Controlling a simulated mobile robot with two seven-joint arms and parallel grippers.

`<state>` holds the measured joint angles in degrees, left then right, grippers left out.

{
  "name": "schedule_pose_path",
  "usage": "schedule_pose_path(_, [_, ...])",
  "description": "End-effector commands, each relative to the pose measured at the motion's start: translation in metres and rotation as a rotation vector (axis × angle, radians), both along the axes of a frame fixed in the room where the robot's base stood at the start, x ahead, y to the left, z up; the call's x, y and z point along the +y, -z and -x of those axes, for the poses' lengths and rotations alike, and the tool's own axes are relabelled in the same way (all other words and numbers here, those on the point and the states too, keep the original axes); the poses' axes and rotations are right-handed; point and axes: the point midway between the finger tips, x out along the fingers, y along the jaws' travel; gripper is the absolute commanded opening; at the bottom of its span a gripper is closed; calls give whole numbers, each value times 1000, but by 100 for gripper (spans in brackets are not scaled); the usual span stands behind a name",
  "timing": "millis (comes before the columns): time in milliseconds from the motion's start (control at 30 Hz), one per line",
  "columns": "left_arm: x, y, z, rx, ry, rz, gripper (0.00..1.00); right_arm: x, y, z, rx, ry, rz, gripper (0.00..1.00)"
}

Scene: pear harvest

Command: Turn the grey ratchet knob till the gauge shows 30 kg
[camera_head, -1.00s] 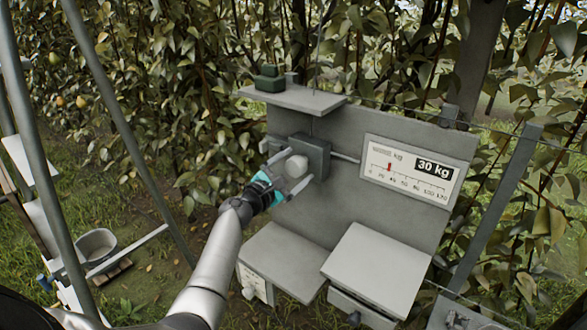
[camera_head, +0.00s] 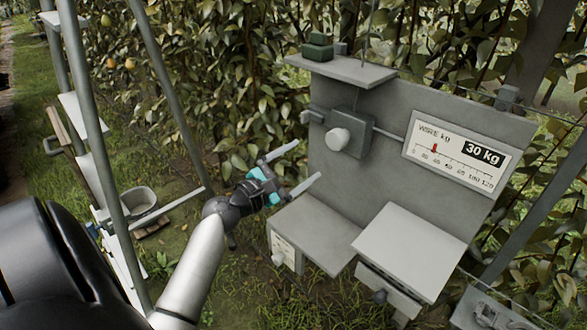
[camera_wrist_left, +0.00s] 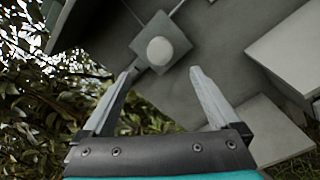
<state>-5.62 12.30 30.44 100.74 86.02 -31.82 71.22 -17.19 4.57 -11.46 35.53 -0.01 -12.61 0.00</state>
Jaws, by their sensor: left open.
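The grey ratchet knob (camera_head: 339,139) is a pale round cap on a dark grey box (camera_head: 352,133) fixed to the grey board. It also shows in the left wrist view (camera_wrist_left: 159,50), beyond my fingertips. The gauge (camera_head: 459,152) sits right of the knob, with a scale, a red pointer and a black label reading 30 kg. The pointer stands in the low part of the scale, between the 20 and 40 region as far as the small print shows. My left gripper (camera_head: 308,163) is open and empty, below and left of the knob, apart from it. My right gripper is not in view.
A shelf (camera_head: 340,70) with a green block (camera_head: 317,47) juts out above the knob. Two grey boxes (camera_head: 414,238) project below the board. Metal poles stand at the left (camera_head: 165,95), near a basin (camera_head: 137,199). Leafy branches fill the back.

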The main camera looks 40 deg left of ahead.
Motion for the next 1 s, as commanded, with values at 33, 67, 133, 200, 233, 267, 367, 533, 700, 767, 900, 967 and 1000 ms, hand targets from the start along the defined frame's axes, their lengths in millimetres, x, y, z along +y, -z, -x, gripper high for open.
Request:
schedule_pose_path(33, [0,2,7,2,-1,0,96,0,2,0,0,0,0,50])
schedule_pose_path(67, [0,2,9,1,0,0,96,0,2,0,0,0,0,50])
schedule_pose_path(133, [0,2,15,2,1,0,96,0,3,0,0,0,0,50])
schedule_pose_path(200, [1,1,18,1,1,0,96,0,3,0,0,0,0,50])
schedule_pose_path(233, [1,1,19,0,0,0,96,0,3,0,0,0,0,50])
schedule_pose_path(267, [1,1,20,0,0,0,96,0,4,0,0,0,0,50])
schedule_pose_path(367, [1,0,21,0,0,1,96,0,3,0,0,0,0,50])
schedule_pose_path(533, [1,0,20,0,0,1,96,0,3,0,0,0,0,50])
schedule_pose_path(700, [1,0,20,0,0,0,96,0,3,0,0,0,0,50])
schedule_pose_path(767, [1,0,20,0,0,0,96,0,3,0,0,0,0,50])
schedule_pose_path(900, [0,8,20,12,-1,-10,96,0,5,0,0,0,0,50])
schedule_pose_path(967, [-1,23,19,37,-3,-29,96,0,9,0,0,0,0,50])
schedule_pose_path(1000, [-2,40,18,65,-5,-55,96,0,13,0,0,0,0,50])
